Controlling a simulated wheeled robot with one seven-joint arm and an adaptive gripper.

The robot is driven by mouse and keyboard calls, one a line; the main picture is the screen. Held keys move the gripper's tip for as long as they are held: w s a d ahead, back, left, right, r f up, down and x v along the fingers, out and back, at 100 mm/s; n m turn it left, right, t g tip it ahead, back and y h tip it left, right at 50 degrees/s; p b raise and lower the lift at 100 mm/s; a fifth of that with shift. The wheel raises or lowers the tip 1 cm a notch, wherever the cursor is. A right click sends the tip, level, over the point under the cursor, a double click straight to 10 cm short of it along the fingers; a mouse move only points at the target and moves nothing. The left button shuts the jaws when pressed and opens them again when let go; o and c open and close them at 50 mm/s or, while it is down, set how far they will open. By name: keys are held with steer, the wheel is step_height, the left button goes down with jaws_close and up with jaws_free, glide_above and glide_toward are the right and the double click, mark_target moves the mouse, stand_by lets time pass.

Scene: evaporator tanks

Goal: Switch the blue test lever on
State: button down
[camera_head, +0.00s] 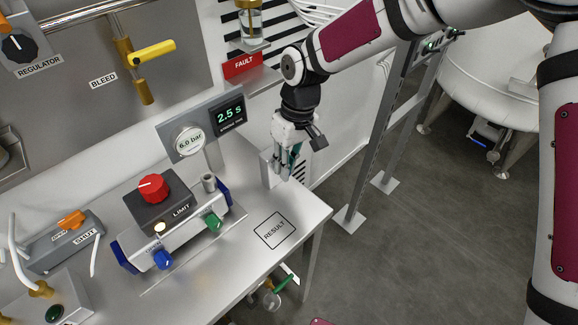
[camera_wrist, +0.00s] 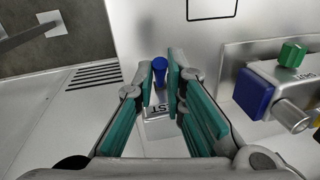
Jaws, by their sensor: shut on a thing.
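The blue test lever (camera_wrist: 159,67) stands up from a small base labelled TEST (camera_wrist: 160,110), between my fingers in the wrist view. My gripper (camera_head: 287,172) is over the back right of the bench in the head view, pointing down, and hides the lever there. In the wrist view my gripper (camera_wrist: 160,60) has its teal-padded fingers on either side of the lever's stem, shut on it. The blue rounded end shows between the fingertips. I cannot tell whether the lever is on or off.
The LIMIT fixture (camera_head: 180,215) with its red knob (camera_head: 153,187) and green knob (camera_head: 213,222) stands left of my gripper. A gauge and timer panel (camera_head: 205,124) rises behind it. The RESULT square (camera_head: 274,231) is bare. A metal frame (camera_head: 375,130) stands right of the bench.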

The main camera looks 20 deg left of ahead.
steer(key=c, duration=1.7)
jaws_free()
steer(key=shift+o, duration=0.2)
step_height(320, 180, up, 12)
steer(key=w+d, duration=0.1)
steer(key=shift+w, duration=0.4)
steer(key=shift+d+f, duration=0.1)
